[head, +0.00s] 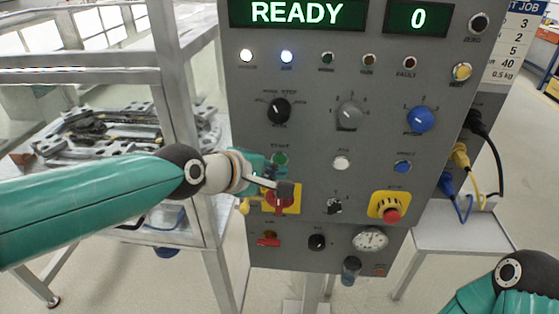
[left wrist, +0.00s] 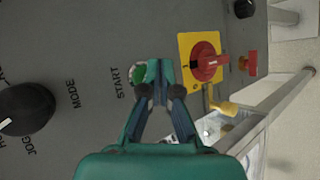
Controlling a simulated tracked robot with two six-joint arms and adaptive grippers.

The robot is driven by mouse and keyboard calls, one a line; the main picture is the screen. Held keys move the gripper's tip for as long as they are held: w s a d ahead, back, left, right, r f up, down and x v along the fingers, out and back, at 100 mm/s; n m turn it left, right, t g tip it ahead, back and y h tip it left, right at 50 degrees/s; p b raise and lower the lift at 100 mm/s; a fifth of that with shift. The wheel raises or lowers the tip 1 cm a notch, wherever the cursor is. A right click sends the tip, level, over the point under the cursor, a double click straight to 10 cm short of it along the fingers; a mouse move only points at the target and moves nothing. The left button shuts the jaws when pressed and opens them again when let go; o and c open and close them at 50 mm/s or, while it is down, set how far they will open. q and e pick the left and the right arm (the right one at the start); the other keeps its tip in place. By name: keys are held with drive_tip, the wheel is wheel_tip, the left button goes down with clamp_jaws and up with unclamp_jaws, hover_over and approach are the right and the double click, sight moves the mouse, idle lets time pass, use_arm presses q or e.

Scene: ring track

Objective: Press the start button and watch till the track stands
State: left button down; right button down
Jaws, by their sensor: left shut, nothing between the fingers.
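The grey control panel (head: 312,120) stands upright in front of me. Its green start button (head: 280,159) is in the left middle of the panel, beside the START label in the left wrist view (left wrist: 137,73). My left gripper (head: 284,178) is shut and empty, with its fingertips at the start button. In the left wrist view the fingertips (left wrist: 160,72) cover part of the button; I cannot tell whether they touch it. The display (head: 297,12) reads READY and the counter (head: 418,18) reads 0. The track (head: 110,140) lies on a table at the left. My right gripper is out of view.
Just below the start button is a red rotary switch on a yellow plate (left wrist: 207,62). A red emergency stop (head: 391,213) on yellow sits lower right. Knobs and lamps fill the panel; two lamps at upper left are lit. A metal frame post (head: 175,75) stands left of the panel.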

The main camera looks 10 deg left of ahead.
use_arm(q)
drive_tip(key=shift+w, duration=0.2)
drive_tip(key=shift+w+r, duration=0.1)
drive_tip(key=shift+w, duration=0.15)
